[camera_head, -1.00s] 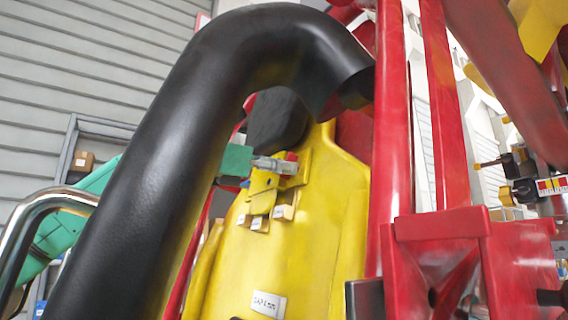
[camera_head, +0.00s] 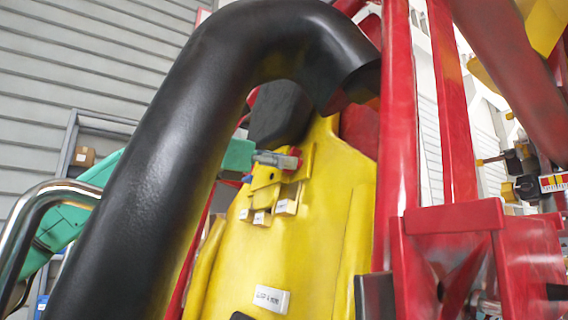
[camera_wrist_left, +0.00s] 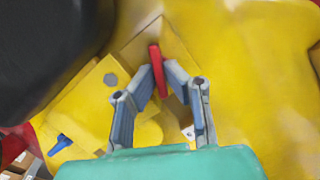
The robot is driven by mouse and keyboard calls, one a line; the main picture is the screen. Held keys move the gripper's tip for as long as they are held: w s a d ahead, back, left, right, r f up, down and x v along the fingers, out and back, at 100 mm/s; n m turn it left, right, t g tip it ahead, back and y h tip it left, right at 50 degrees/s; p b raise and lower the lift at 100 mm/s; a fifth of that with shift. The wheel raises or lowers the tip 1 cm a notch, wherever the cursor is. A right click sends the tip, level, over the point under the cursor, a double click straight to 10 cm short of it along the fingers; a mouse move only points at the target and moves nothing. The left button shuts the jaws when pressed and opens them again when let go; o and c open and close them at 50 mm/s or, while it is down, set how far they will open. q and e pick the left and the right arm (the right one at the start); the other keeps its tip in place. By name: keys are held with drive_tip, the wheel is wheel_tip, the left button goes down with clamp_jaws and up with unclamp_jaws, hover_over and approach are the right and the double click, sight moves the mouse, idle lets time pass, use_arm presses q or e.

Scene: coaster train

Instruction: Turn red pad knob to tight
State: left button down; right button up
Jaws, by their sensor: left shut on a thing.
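The red pad knob (camera_wrist_left: 157,70) shows in the left wrist view as a narrow red bar on a yellow block. It also shows in the head view as a small red spot (camera_head: 295,152) on the yellow bracket (camera_head: 265,178). My left gripper (camera_wrist_left: 163,75) has its grey fingers closed around the knob from both sides. In the head view my left gripper (camera_head: 280,159) reaches in from behind the black bar. The bracket is on the yellow seat back (camera_head: 322,215). A blue knob (camera_wrist_left: 60,145) sits lower left on the yellow block. My right gripper is not in view.
A thick black padded bar (camera_head: 160,130) arches across the front of the seat and hides part of my left arm. Red posts (camera_head: 397,130) stand to the right. Small labelled blocks (camera_head: 262,217) sit below the bracket.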

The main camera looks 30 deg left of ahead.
use_arm(q)
drive_tip(key=m, duration=0.2)
drive_tip(key=m+g, duration=0.1)
drive_tip(key=m, duration=0.2)
drive_tip(key=r+m+h, duration=0.1)
drive_tip(key=m, duration=0.1)
drive_tip(key=shift+a, duration=0.2)
drive_tip(key=m+g, duration=0.1)
drive_tip(key=m, duration=0.3)
drive_tip(key=shift+w+f+m+g, duration=0.1)
drive_tip(key=shift+m+g, duration=0.5)
drive_tip(key=shift+m, duration=0.8)
drive_tip(key=shift+d+f, duration=0.1)
drive_tip(key=shift+f, duration=0.05)
drive_tip(key=c, duration=1.7)
unclamp_jaws()
